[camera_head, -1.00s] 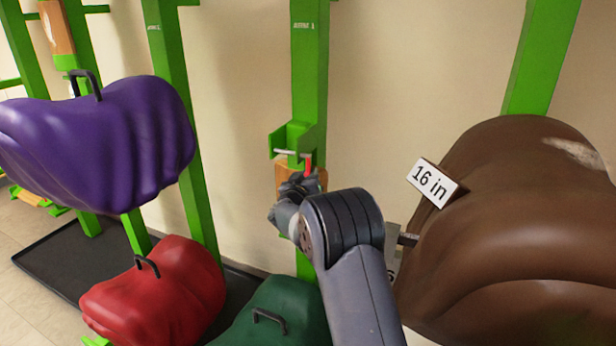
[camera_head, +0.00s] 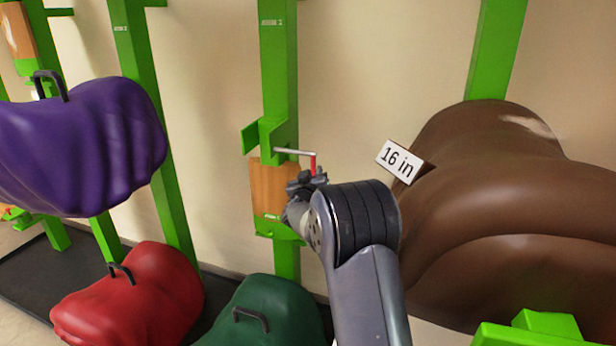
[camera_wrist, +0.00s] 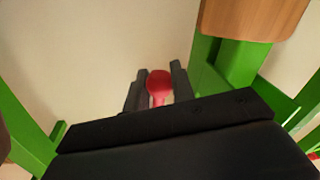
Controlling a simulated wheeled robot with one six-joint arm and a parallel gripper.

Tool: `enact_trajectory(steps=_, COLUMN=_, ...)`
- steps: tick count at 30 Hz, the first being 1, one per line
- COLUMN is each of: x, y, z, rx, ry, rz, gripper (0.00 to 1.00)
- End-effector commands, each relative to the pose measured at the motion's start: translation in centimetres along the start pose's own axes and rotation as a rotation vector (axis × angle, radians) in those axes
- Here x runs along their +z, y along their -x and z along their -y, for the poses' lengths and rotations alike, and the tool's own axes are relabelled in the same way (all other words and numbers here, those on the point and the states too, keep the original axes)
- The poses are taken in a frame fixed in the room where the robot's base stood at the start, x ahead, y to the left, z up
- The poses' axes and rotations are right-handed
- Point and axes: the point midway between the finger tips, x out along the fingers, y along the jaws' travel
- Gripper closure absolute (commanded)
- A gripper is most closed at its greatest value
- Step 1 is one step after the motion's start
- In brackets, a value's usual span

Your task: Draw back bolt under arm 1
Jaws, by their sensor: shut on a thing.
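The bolt (camera_head: 293,152) is a thin metal rod with a red handle (camera_head: 313,162) bent down at its right end. It sticks out to the right of a green bracket (camera_head: 268,142) on the green post (camera_head: 279,60). My gripper (camera_head: 308,179) is at the lower end of the red handle, right of the post. In the wrist view the red knob (camera_wrist: 159,82) sits between my two dark fingertips, which are shut on it. The rod is hidden in that view. A wooden block (camera_head: 272,188) is on the post just below the bracket.
A brown saddle (camera_head: 500,190) with a "16 in" tag (camera_head: 399,161) stands close on the right. Purple (camera_head: 80,145), red (camera_head: 135,300) and green (camera_head: 265,312) saddles are left and below. Bare wall shows between the post and the brown saddle.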

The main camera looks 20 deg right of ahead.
Motion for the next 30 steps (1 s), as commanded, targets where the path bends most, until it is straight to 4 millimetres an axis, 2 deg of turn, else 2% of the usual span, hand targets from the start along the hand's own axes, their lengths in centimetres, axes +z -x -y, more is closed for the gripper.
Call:
enact_trajectory(steps=2, x=0.0, y=0.0, z=0.1, rx=-0.002, ry=-0.001, rz=0.001, gripper=1.0)
enact_trajectory(steps=3, x=0.0, y=0.0, z=0.1, rx=-0.002, ry=-0.001, rz=0.001, gripper=0.74)
enact_trajectory(steps=9, x=0.0, y=0.0, z=0.1, rx=-0.001, ry=-0.001, rz=0.001, gripper=0.58)
enact_trajectory(steps=20, x=0.0, y=0.6, z=0.1, rx=-0.002, ry=-0.001, rz=0.001, gripper=0.57)
enact_trajectory(steps=23, x=-0.1, y=1.7, z=0.2, rx=-0.002, ry=-0.001, rz=0.0, gripper=0.57)
enact_trajectory(steps=30, x=0.0, y=6.1, z=0.2, rx=-0.004, ry=-0.001, rz=0.0, gripper=0.57)
